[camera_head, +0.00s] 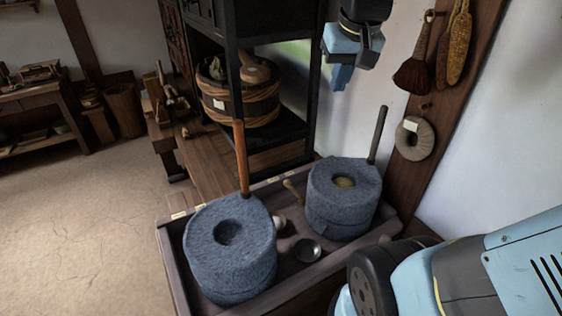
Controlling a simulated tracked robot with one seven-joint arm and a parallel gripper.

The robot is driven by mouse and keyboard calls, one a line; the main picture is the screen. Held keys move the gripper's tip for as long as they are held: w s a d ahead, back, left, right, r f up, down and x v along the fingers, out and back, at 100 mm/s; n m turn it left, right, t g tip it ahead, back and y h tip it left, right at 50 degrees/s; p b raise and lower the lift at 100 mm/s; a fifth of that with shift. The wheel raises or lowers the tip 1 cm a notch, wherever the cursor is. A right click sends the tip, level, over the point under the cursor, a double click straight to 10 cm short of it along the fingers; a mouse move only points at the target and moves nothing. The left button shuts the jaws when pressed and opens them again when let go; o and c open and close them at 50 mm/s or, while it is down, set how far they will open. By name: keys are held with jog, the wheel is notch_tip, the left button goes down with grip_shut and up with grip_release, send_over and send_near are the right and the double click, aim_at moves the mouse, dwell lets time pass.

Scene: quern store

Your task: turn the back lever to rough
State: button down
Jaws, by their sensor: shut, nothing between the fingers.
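Two round grey-blue stone querns stand in a wooden tray (172,262). The nearer left quern (232,268) has a brown upright handle (241,160) at its far rim. The farther right quern (342,205) has a dark, slightly tilted handle (378,135) at its right rim. A small brass-coloured, lever-like piece (292,190) slants up between the querns at the tray's far side; its base is partly hidden. No readable "rough" mark shows. My gripper (340,78) is shut and empty, pointing down above and behind the right quern, apart from both handles.
A small dark bowl (307,250) lies between the querns. A dark shelf frame (318,125) holding a wooden tub (240,103) stands behind. Open floor (75,220) lies at left.

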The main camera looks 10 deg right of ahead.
jog(key=w+f+g, duration=0.1)
jog(key=w+f, duration=0.3)
jog(key=w, duration=0.7)
jog(key=w+f+m+g, duration=0.15)
jog(key=w+f, duration=0.25)
jog(key=w, duration=0.6)
jog(key=w+f+g, duration=0.2)
jog(key=w+f, duration=0.2)
jog(key=w, duration=0.7)
jog(key=w+d+f+g, duration=0.1)
jog(key=w+f, duration=0.9)
jog(key=f, duration=1.5)
jog(key=w+f+m+g, duration=0.1)
jog(key=f, duration=0.9)
jog(key=w+f+g+y, duration=0.1)
jog(key=f, duration=0.9)
jog(key=shift+a+f+m, duration=0.1)
jog(key=shift+m, duration=0.25)
jog(key=shift+s+a+f, duration=0.1)
jog(key=shift+s+a, duration=0.1)
jog(key=shift+s, duration=0.4)
jog(key=shift+s+a+f, duration=0.1)
jog(key=shift+s+a, duration=0.15)
jog(key=shift+s, duration=0.4)
jog(key=shift+s+a+f, duration=0.1)
jog(key=shift+s+a, duration=0.1)
jog(key=shift+s, duration=0.4)
